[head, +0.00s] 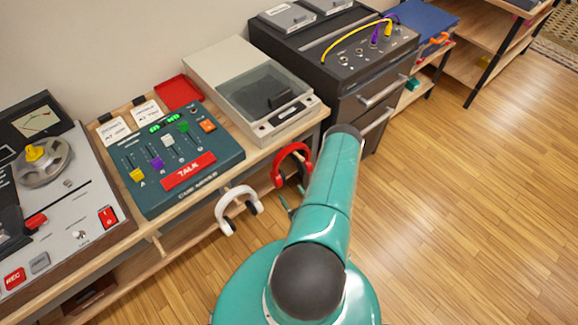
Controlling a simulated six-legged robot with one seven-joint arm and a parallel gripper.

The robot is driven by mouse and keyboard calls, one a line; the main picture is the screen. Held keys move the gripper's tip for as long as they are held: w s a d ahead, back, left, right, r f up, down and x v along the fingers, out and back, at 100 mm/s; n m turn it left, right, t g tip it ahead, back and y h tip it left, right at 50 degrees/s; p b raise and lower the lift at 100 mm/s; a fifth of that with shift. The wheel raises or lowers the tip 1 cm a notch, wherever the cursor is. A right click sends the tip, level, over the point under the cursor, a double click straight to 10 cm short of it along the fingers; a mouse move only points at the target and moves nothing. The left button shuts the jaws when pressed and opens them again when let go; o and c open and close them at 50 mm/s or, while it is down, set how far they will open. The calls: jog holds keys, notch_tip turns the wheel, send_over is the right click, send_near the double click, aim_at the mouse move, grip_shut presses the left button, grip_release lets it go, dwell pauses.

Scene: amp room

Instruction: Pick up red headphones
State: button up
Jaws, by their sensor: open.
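The red headphones (281,168) hang at the front edge of the long bench, just right of the white headphones (229,212). Their right side lies close to my teal arm in the picture, and part of them may be hidden by it. My gripper (287,204) is mostly hidden behind my arm. Only a small teal and grey part shows, just below the red headphones in the picture. It is open, and I see nothing held in it. I cannot tell whether it touches the headphones.
The bench holds a tape recorder (62,200), a green mixer (150,178), a red tray (178,92) and a turntable (250,95). A dark drawer cabinet (345,75) with cables stands to the right. The wooden floor (465,215) at right is clear.

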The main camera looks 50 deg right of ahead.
aim_at(283, 181)
jog(key=x, duration=0.6)
jog(key=shift+w+d+r, duration=0.1)
jog(key=shift+w+d, duration=0.05)
jog(key=shift+d, duration=0.05)
jog(key=shift+x, duration=2.8)
jog(key=shift+w+a+r, duration=0.1)
jog(key=shift+a+r, duration=0.1)
jog(key=c, duration=1.2)
jog(key=shift+c, duration=0.6)
jog(key=shift+r, duration=0.2)
